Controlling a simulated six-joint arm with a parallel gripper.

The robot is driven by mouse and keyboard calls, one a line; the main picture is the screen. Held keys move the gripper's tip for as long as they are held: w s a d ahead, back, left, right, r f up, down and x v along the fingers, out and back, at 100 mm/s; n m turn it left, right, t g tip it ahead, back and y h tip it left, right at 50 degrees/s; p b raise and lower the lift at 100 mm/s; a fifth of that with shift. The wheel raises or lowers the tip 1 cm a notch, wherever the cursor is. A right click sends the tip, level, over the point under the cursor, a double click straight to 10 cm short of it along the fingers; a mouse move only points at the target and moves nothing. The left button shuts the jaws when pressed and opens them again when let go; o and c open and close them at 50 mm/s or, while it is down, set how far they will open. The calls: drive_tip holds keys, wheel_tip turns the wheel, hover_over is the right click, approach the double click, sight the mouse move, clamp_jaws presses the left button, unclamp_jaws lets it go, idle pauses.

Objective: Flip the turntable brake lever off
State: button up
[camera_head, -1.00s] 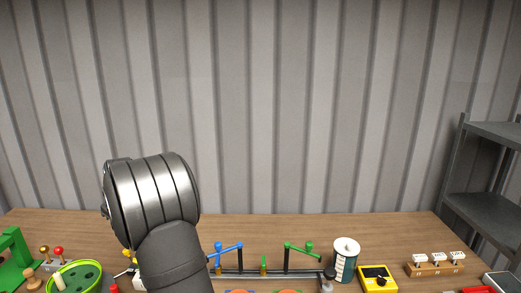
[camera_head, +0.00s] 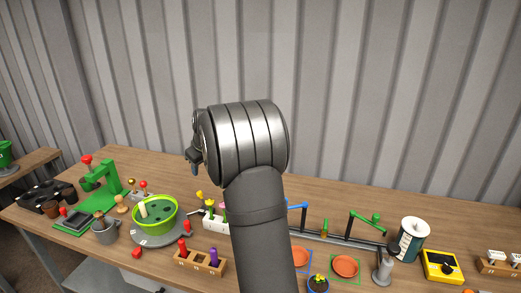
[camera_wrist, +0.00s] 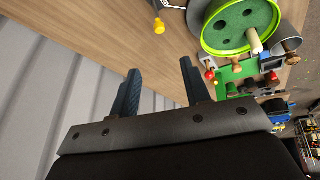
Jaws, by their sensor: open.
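The turntable (camera_head: 160,239) is a grey disc at the left of the bench, with a lime-green bowl (camera_head: 155,216) on it. The bowl (camera_wrist: 240,25) and part of the grey disc (camera_wrist: 196,18) also show at the top of the wrist view. Small red parts sit by the disc, one at its front left (camera_head: 136,253) and one at its right (camera_head: 187,227); I cannot tell which is the brake lever or how it is set. My gripper (camera_wrist: 160,72) is open and empty, above the bench and apart from the turntable. In the head view my wrist hides most of it.
A green press-like stand (camera_head: 108,182), a grey can (camera_head: 104,230) and dark pots surround the turntable's left side. A wooden block with red and purple pegs (camera_head: 200,262) stands in front. A yellow-tipped item (camera_wrist: 159,26) lies near the bowl. The back bench strip is clear.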

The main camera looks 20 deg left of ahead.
sight(200, 192)
drive_tip(key=x, duration=1.7)
drive_tip(key=shift+w+f, duration=0.1)
drive_tip(key=shift+w, duration=0.05)
clamp_jaws()
